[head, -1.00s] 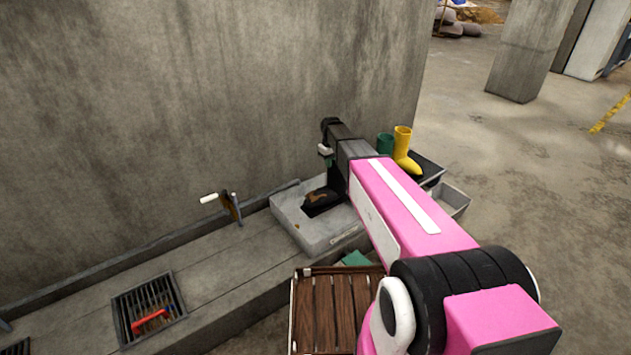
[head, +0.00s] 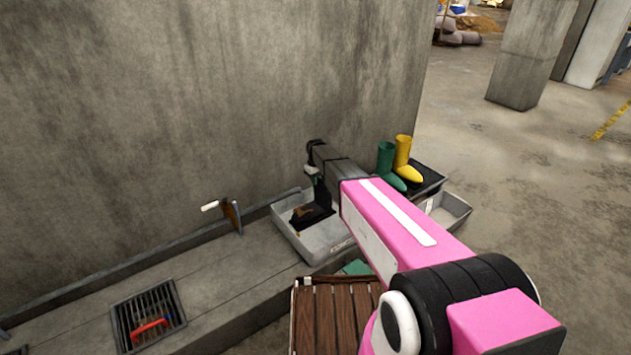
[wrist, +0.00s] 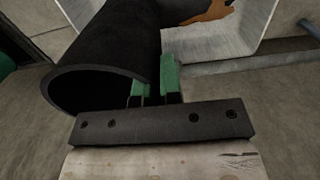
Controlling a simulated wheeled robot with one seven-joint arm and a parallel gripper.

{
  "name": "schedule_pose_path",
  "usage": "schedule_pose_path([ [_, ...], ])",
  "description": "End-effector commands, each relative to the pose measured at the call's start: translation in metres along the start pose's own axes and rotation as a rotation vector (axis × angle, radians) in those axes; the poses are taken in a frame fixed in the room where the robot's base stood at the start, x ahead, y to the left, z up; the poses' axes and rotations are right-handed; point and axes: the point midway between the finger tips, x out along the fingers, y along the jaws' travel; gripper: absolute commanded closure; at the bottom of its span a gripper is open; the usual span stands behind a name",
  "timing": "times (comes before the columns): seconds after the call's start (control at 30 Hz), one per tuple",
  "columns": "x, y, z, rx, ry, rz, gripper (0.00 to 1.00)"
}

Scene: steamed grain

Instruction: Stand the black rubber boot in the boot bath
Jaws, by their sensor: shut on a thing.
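The black rubber boot (head: 318,214), with brown mud on it, is at the pale grey boot bath (head: 338,243), its foot within the bath's outline. My gripper (head: 318,186) is shut on the boot's shaft from above. In the wrist view the green fingertips (wrist: 157,76) pinch the shaft rim of the boot (wrist: 112,45), whose round opening faces the camera. The bath (wrist: 258,22) lies beyond it, with a brown patch in front. My arm hides part of the shaft and the bath's right side. I cannot tell whether the sole touches the bath floor.
A green boot (head: 386,160) and a yellow boot (head: 403,155) stand on a black tray at the right, near a grey bin (head: 445,212). A wooden slatted stand (head: 335,315) is in front.

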Motion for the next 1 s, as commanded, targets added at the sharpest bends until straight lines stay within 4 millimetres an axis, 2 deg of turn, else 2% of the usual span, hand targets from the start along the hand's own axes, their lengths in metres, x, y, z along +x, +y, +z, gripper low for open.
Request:
schedule_pose_path([
  [0.37,0.003,0.0,0.0,0.0,0.001,0.0,1.0],
  [0.4,0.003,0.0,0.0,0.0,0.001,0.0,0.81],
  [0.43,0.003,0.0,0.0,0.0,0.001,0.0,0.71],
  [0.47,0.003,0.0,0.0,0.0,0.001,0.0,0.68],
  [0.77,0.001,0.0,0.0,0.0,0.001,0.0,0.68],
  [0.87,-0.006,0.0,0.0,0.0,0.002,0.001,0.68],
  [1.0,-0.028,0.0,0.001,0.0,0.003,0.001,0.68],
])
